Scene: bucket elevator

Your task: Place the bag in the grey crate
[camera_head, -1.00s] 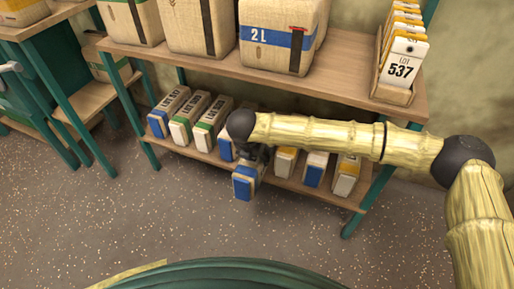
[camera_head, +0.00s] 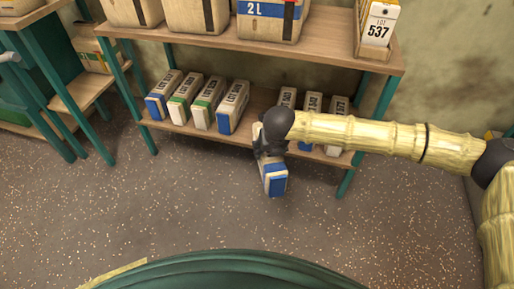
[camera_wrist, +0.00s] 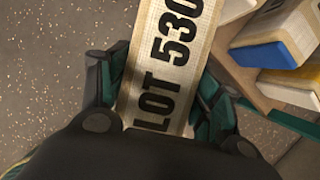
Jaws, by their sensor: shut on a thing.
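My gripper (camera_head: 270,150) is shut on a small upright bag with a blue band (camera_head: 274,178). It holds the bag in front of the lower shelf, clear of the shelf's front edge. In the wrist view the bag (camera_wrist: 172,60) shows a cream face reading "LOT 530" between the dark green fingers (camera_wrist: 160,90). The lower end of the bag is hidden there by my gripper. I see no grey crate in these frames.
Several similar bags (camera_head: 200,105) stand on the lower wooden shelf (camera_head: 160,123). Large sacks (camera_head: 268,22) and a card box marked "LOT 537" (camera_head: 377,25) are on the upper shelf. A green-legged bench (camera_head: 85,90) is at left. The speckled floor (camera_head: 130,210) in front is open.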

